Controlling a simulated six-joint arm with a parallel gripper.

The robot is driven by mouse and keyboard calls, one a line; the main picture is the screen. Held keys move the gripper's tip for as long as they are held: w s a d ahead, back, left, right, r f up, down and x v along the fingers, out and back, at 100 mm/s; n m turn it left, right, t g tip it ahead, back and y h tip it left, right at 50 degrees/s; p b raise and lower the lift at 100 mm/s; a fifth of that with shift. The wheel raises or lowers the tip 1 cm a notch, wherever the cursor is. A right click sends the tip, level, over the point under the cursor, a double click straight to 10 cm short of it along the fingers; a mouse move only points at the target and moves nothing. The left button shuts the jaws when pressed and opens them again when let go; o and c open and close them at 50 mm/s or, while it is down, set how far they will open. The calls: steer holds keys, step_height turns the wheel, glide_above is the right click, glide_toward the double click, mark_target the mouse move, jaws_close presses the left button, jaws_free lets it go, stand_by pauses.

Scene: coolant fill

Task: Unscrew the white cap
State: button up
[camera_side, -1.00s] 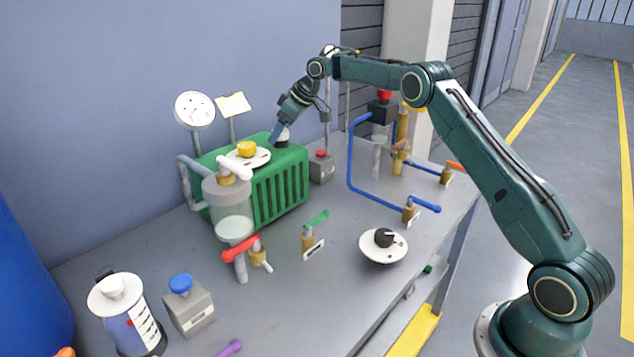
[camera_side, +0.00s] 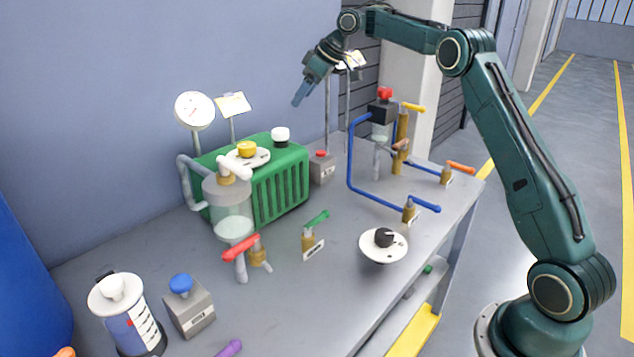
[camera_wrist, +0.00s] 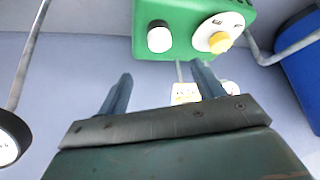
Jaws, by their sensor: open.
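The white cap (camera_side: 280,133) sits on a dark neck on top of the green box (camera_side: 283,193), at its right end. It also shows in the wrist view (camera_wrist: 159,38), upper middle, on the green box (camera_wrist: 184,14). My gripper (camera_side: 298,97) is in the air above and a little to the right of the cap, clear of it. In the wrist view its two fingers (camera_wrist: 160,85) are spread apart with nothing between them. A yellow knob (camera_side: 246,148) on a white dial stands to the left of the cap on the same box.
A gauge (camera_side: 194,110) and a yellow card (camera_side: 233,104) stand behind the box. A glass vessel (camera_side: 230,217) stands in front of it. Blue piping (camera_side: 351,155) and a grey box with a red button (camera_side: 321,168) are to the right.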

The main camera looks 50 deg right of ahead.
mark_target(281, 130)
steer(key=shift+r, duration=0.15)
steer(key=shift+s+a+m+t+h, duration=0.2)
steer(key=shift+a+m+h, duration=0.55)
steer(key=shift+m, duration=0.5)
steer(key=shift+s+a+m+t+h, duration=0.1)
steer(key=shift+s+a+m+h, duration=0.1)
steer(key=shift+a+m+h, duration=0.8)
steer(key=shift+d+m+y, duration=0.2)
steer(key=shift+m+y, duration=0.05)
steer(key=shift+y, duration=0.1)
steer(key=shift+x, duration=6.9)
steer(key=shift+c, duration=0.5)
